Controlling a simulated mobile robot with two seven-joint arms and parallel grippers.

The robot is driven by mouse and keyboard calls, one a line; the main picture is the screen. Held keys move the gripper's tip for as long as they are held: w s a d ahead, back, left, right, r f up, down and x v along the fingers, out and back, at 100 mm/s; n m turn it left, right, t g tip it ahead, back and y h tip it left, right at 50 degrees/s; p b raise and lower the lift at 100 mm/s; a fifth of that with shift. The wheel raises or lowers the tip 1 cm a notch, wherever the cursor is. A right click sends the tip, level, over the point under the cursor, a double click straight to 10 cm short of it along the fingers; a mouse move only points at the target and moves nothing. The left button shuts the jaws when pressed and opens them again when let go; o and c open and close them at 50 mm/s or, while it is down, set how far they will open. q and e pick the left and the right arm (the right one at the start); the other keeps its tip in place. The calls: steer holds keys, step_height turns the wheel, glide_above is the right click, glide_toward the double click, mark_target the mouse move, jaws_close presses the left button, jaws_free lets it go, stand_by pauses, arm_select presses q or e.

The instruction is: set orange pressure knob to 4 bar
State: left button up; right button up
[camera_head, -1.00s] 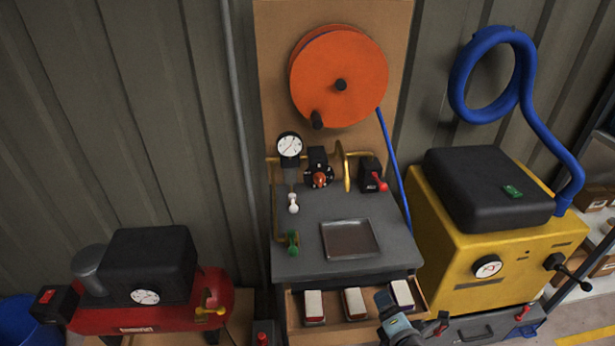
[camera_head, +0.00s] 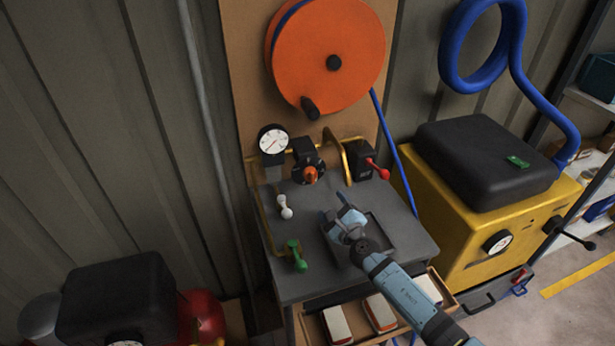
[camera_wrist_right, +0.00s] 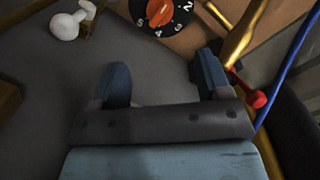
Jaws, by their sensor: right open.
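The orange pressure knob (camera_head: 310,174) sits on a black dial on the panel at the back of the grey bench, below the orange reel. In the right wrist view the orange knob (camera_wrist_right: 160,12) is at the top, with white numerals on the black dial around it. Its exact setting is hard to read. A round white gauge (camera_head: 273,139) is left of the knob. My right gripper (camera_head: 340,217) is open and empty above the bench, in front of and apart from the knob. Its two blue fingers (camera_wrist_right: 163,85) point toward the dial in the wrist view. My left gripper is not seen.
A white-handled valve (camera_head: 285,207) and a green-handled valve (camera_head: 296,256) stand at the bench's left. A red lever (camera_head: 377,170) is right of the knob, near a brass pipe (camera_wrist_right: 243,32). A shallow tray (camera_head: 400,242) lies under my arm. The open drawer (camera_head: 310,326) juts out in front.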

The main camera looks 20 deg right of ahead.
mark_target(314, 179)
steer(key=w+b, duration=0.1)
steer(key=w, duration=0.3)
steer(key=w+a+b, duration=0.1)
steer(key=w, duration=0.3)
steer(key=w+b, duration=0.1)
steer(key=w, duration=0.3)
steer(key=shift+w+a+b, duration=0.35)
steer(key=shift+w+a, duration=0.05)
steer(key=c, duration=0.9)
